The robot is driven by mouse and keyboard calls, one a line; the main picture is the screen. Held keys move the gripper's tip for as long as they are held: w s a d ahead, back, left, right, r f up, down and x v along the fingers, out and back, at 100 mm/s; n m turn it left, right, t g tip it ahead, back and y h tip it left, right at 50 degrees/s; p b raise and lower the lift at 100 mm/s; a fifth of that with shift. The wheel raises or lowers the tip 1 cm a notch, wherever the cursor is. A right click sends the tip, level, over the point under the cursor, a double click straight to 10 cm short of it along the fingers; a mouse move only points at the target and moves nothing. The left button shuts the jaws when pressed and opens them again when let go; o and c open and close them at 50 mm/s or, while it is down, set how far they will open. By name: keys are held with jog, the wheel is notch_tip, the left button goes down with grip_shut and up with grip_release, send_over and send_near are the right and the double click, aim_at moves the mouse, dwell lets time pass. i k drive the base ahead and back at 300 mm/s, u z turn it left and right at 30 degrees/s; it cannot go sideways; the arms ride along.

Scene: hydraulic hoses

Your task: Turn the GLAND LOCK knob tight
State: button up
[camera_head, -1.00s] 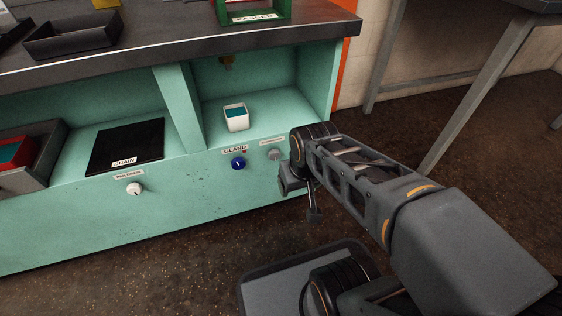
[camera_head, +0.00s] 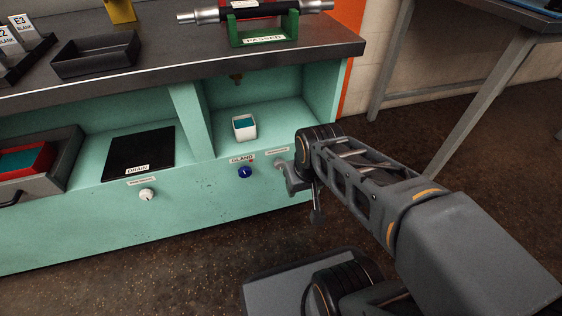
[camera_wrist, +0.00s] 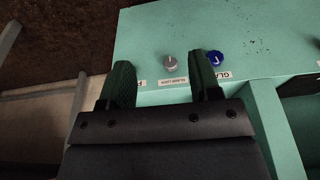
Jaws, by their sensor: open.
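The GLAND LOCK knob (camera_wrist: 170,61) is a small round grey knob on the green bench front, with its small label (camera_wrist: 173,82) beside it in the wrist view. In the head view the grey knob (camera_head: 280,164) shows just left of my gripper (camera_head: 291,181), partly covered by it. In the wrist view my gripper (camera_wrist: 162,58) is open and empty. Its two dark green fingers stand on either side of the knob in the picture. Whether they reach to the knob's depth I cannot tell.
A blue knob (camera_head: 245,171) labelled GLAND sits close to the left of the grey knob. A white knob (camera_head: 147,194) is farther left. A white cup (camera_head: 244,127) stands on the shelf above.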

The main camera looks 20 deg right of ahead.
aim_at(279, 163)
jog(key=z, duration=1.2)
jog(key=k, duration=0.95)
jog(key=u, duration=1.5)
jog(key=i, duration=0.5)
jog(key=z, duration=0.05)
